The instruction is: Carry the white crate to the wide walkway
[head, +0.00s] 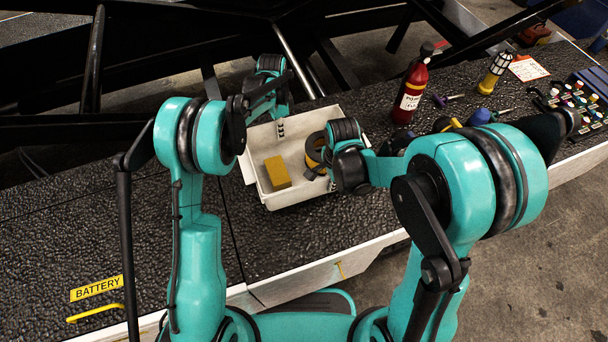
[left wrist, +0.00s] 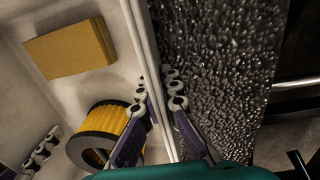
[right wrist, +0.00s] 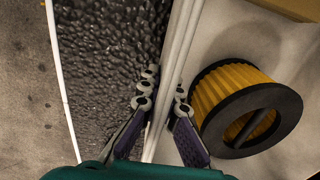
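The white crate (head: 291,198) is on or just above the black textured deck in the middle of the head view; I cannot tell whether it touches. It holds a yellow-brown box (head: 277,172) and a yellow filter with black ends (right wrist: 247,105). My left gripper (left wrist: 157,95) has its fingers on both sides of one crate wall, closed onto it. My right gripper (right wrist: 163,100) pinches the opposite wall in the same way, beside the filter. In the head view both fingertips are mostly hidden by my arms.
The dark walkway (head: 130,235) to the left is bare, with a yellow BATTERY label (head: 97,289) and yellow handle (head: 95,313) near its front. Black beams (head: 95,60) cross behind.

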